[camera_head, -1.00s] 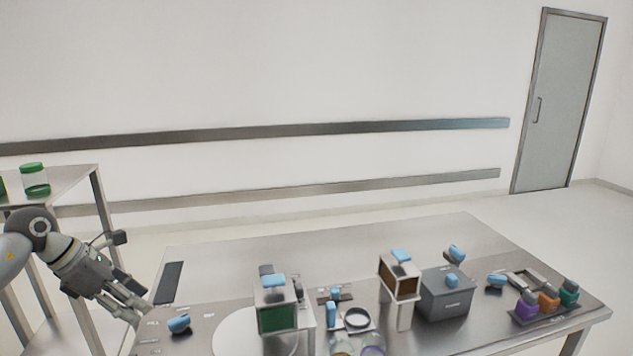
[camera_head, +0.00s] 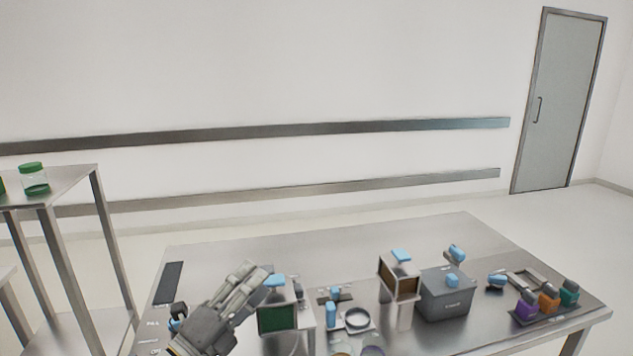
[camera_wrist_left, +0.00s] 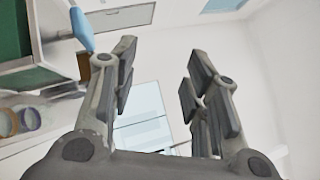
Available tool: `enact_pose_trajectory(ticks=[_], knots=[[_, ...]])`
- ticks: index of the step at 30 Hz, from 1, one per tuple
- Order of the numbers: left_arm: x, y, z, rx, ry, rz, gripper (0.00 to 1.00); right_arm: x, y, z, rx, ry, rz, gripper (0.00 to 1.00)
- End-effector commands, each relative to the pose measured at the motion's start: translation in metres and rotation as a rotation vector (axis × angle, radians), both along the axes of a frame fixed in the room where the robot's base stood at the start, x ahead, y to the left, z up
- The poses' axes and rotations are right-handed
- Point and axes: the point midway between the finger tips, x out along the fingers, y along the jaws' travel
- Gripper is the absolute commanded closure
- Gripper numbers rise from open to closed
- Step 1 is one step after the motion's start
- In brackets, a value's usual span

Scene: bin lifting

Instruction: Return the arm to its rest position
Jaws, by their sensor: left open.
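My left gripper (camera_head: 250,280) is over the front left part of the steel table, its fingers pointing up and to the right. In the head view its fingertips are close to the blue-topped box with the green front (camera_head: 277,318); whether they touch cannot be told. In the left wrist view the two fingers of my left gripper (camera_wrist_left: 165,75) are spread, with nothing between them. The green-fronted box (camera_wrist_left: 35,50) and its light blue part show at the upper left there, beside one finger. My right gripper is not in view.
The steel table (camera_head: 330,245) has free room along its back. A box on legs (camera_head: 400,280), a grey bin (camera_head: 446,297) and several coloured items stand to the right. A steel rack (camera_head: 75,180) with green-lidded jars (camera_head: 34,177) stands at the left.

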Motion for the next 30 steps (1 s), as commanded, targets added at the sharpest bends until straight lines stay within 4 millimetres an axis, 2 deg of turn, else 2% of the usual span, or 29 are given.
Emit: enact_pose_trajectory(ticks=[5,8,11,14,15,19,24,30], knots=[[-0.013,0.038,-0.042,-0.378,0.289,0.209,0.57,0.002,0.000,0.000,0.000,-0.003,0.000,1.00],[-0.028,0.061,-0.079,-0.568,0.472,0.337,0.57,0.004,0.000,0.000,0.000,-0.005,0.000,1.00],[-0.054,0.081,-0.124,-0.743,0.664,0.472,0.57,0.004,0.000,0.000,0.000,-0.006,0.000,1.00],[-0.092,0.095,-0.171,-0.898,0.865,0.612,0.57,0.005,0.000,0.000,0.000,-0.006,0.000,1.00],[-0.110,0.098,-0.189,-0.954,0.947,0.670,0.57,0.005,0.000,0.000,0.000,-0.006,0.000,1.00],[-0.172,0.102,-0.238,-1.097,1.190,0.844,0.57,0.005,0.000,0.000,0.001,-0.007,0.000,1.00],[-0.244,0.097,-0.274,-1.206,1.432,1.024,0.57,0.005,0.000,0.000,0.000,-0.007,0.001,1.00],[-0.318,0.087,-0.292,-1.273,1.655,1.193,0.57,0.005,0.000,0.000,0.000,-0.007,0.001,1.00]])
